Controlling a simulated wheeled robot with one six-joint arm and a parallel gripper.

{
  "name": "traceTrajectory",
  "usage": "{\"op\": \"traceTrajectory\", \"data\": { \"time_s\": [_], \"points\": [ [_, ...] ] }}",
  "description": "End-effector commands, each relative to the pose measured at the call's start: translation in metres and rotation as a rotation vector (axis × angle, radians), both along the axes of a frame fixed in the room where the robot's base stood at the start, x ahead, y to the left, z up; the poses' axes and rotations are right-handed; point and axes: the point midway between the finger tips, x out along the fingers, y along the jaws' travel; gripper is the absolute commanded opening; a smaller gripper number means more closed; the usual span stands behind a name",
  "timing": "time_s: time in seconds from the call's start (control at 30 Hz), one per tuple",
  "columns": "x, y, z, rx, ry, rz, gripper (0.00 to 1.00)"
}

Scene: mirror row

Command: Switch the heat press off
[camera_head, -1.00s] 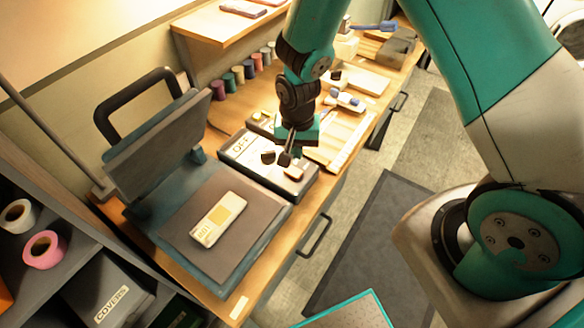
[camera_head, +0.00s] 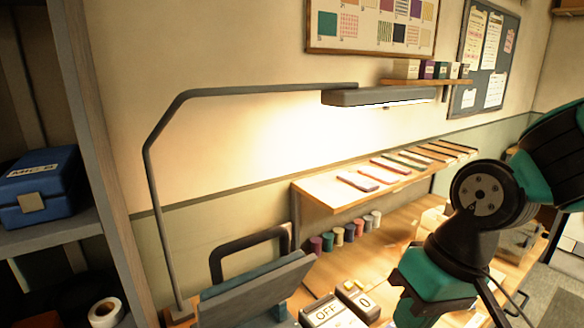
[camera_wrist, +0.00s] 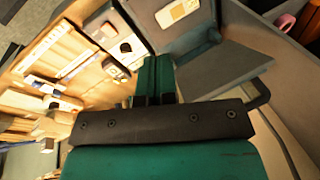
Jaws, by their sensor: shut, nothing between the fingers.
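The heat press (camera_head: 258,290) stands open at the bottom of the head view, its upper plate tilted up under a black arched handle (camera_head: 250,243). Beside it is a control box marked OFF (camera_head: 326,311), cut off by the lower edge. In the wrist view the raised press plate (camera_wrist: 225,72) is at right and the control box (camera_wrist: 105,25) is at upper left. I cannot tell the switch position. My gripper (camera_wrist: 155,98) is shut and empty, apart from the box and press in the wrist view. Its fingertips are out of the head view.
A small box marked 0 (camera_head: 358,300) sits by the control box. Several thread spools (camera_head: 349,232) stand under a wooden shelf (camera_head: 330,190). A lamp (camera_head: 380,96) hangs above. A grey shelf unit with a blue case (camera_head: 40,185) stands at left.

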Motion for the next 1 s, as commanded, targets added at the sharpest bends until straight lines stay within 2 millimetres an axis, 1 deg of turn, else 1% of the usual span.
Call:
{"op": "traceTrajectory", "data": {
  "time_s": [0.03, 0.1, 0.2, 0.3, 0.43, 1.0],
  "points": [
    [-0.015, 0.0, 0.011, 0.016, -0.027, 0.06, 0.0],
    [-0.033, 0.0, 0.022, 0.031, -0.052, 0.138, 0.0],
    [-0.053, 0.0, 0.031, 0.045, -0.078, 0.224, 0.0],
    [-0.064, -0.001, 0.036, 0.052, -0.094, 0.275, 0.0],
    [-0.069, -0.001, 0.038, 0.054, -0.1, 0.297, 0.0],
    [-0.068, -0.001, 0.038, 0.054, -0.1, 0.294, 0.0]
  ]
}}
